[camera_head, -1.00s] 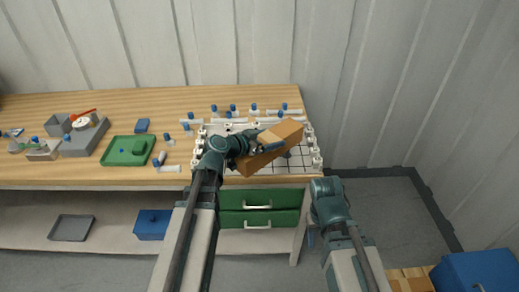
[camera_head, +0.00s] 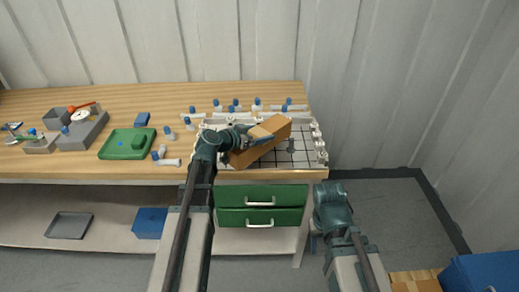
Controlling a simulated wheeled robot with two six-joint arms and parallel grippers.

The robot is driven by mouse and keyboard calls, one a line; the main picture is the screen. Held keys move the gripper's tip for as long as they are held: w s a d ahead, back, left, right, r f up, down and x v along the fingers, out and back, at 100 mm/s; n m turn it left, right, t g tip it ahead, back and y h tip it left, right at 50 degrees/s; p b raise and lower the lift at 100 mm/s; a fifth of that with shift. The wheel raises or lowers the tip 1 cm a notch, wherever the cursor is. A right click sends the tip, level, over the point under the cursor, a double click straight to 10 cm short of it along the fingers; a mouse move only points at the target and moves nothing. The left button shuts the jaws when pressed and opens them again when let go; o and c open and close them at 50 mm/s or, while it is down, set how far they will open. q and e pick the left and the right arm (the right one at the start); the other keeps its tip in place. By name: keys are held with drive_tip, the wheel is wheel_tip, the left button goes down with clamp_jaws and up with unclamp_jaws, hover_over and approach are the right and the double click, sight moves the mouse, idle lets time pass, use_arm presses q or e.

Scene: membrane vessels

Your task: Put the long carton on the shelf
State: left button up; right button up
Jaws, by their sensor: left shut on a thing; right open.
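The long carton (camera_head: 262,146) is a brown box held at a slant over the white gridded rack at the right end of the bench. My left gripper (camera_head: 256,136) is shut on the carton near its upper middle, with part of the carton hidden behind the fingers. Whether the carton touches the rack below cannot be told. The shelf (camera_head: 104,212) is the pale board under the benchtop. My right gripper (camera_head: 318,238) hangs in front of the bench's right end, open and away from the carton; its fingers are mostly hidden.
A grey tray (camera_head: 68,225) and a blue box (camera_head: 150,222) stand on the shelf, with free room between them. Green drawers (camera_head: 261,207) sit under the rack. The benchtop (camera_head: 60,165) holds a green tray (camera_head: 127,144) and several blue-capped vessels. A blue bin (camera_head: 485,272) stands at lower right.

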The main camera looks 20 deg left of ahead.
use_arm(q)
drive_tip(key=shift+f, duration=0.1)
wheel_tip(320, 180, down, 4)
drive_tip(key=b, duration=0.3)
drive_tip(key=shift+b, duration=0.4)
drive_tip(key=shift+r, duration=0.2)
drive_tip(key=shift+f, duration=0.15)
drive_tip(key=o, duration=1.4)
drive_tip(key=shift+o, duration=0.2)
